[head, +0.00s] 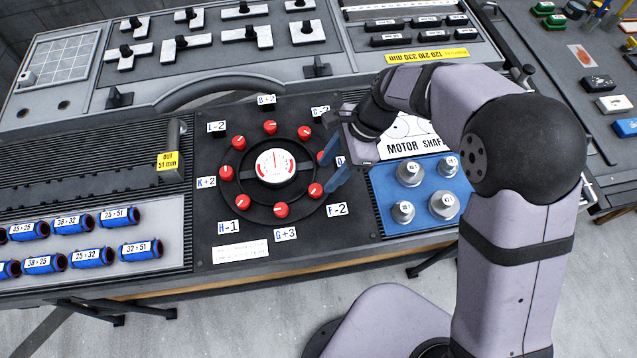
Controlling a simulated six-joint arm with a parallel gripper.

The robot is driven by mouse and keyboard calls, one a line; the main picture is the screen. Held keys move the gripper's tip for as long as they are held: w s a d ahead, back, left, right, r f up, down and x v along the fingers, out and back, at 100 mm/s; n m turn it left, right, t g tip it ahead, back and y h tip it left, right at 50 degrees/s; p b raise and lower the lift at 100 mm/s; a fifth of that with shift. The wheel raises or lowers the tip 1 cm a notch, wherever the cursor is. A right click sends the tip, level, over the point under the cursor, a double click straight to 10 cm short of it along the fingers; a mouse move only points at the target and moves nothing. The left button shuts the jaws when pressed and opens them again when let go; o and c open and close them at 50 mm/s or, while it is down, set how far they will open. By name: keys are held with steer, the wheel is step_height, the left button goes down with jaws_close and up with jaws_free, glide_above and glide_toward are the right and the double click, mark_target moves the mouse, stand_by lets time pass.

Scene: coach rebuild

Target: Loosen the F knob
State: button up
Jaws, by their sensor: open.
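The F knob (315,190) is a small red knob on the lower right of a black ring, beside the white label "F-2" (337,210). The ring (258,206) carries several red knobs around a white dial (276,167) with red marks. My gripper (332,167) is open, its two blue fingers over the right side of the ring. The lower finger is just above and right of the F knob in the picture; whether they touch cannot be told. The fingers partly hide another red knob (321,156) and the label beside it.
A blue tray (425,219) with several metal pieces lies right of the ring, close to my arm. A post with a yellow tag (168,161) stands at left. Several blue cylinders (90,222) lie farther left. A curved grey handle (215,88) arches behind the ring.

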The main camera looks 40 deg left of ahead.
mark_target(316, 189)
steer(key=shift+p+x, duration=0.9)
steer(key=shift+x, duration=2.75)
steer(key=shift+c, duration=0.4)
steer(key=c, duration=1)
